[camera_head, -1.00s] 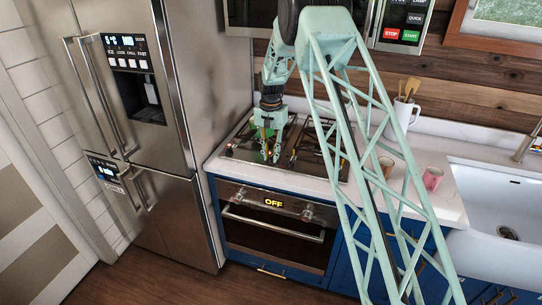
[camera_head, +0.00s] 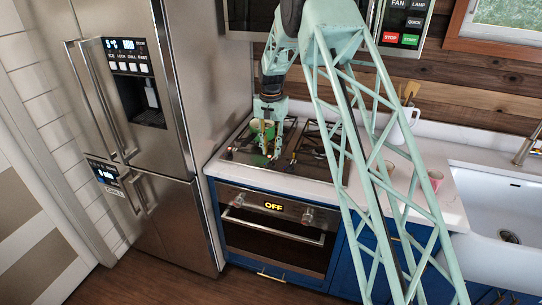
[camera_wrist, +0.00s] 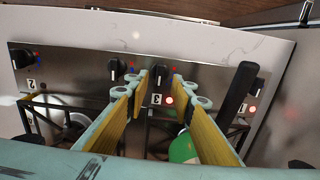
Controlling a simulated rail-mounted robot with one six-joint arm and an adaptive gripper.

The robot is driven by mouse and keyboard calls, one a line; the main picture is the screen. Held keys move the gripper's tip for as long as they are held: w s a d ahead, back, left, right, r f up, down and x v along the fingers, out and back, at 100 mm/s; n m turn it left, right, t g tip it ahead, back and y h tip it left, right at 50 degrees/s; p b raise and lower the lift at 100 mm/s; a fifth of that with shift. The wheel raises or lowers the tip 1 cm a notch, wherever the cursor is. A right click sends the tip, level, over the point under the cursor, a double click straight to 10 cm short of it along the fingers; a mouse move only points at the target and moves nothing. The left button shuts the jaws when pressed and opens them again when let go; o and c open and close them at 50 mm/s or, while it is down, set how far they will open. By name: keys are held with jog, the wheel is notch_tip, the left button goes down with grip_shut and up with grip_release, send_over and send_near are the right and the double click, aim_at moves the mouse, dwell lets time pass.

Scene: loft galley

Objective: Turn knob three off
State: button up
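My gripper (camera_wrist: 159,84) is open, its two yellow-padded fingers apart over the cooktop's control strip (camera_wrist: 80,72). It also shows over the cooktop in the head view (camera_head: 270,150). The printed label 3 (camera_wrist: 157,99) lies between the fingertips, with a lit red light (camera_wrist: 169,101) beside it. A black knob (camera_wrist: 116,68) stands left of the fingers, another (camera_wrist: 22,57) sits by label 2, and a further one (camera_wrist: 257,86) is by label 1.
A green pan (camera_wrist: 184,148) lies under the fingers, and a black handle (camera_wrist: 235,92) rises to their right. The oven (camera_head: 270,235) display reads OFF.

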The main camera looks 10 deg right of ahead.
aim_at(271, 161)
notch_tip(271, 161, up, 7)
dwell(0.4)
dwell(0.4)
jog(key=s+r+n+t+b, duration=0.1)
jog(key=s+r+n+b, duration=0.1)
jog(key=s+r, duration=1.15)
jog(key=s+r+n+t+b, duration=0.1)
jog(key=s+r+b, duration=0.1)
jog(key=s+r, duration=1.2)
jog(key=s+n+b, duration=0.2)
jog(key=s, duration=1.9)
jog(key=s+f+t+b, duration=0.1)
jog(key=s+f, duration=0.2)
jog(key=s, duration=0.7)
jog(key=s+f+n+t+b, duration=0.1)
jog(key=s+f, duration=0.3)
jog(key=s, duration=0.6)
jog(key=shift+f, duration=0.2)
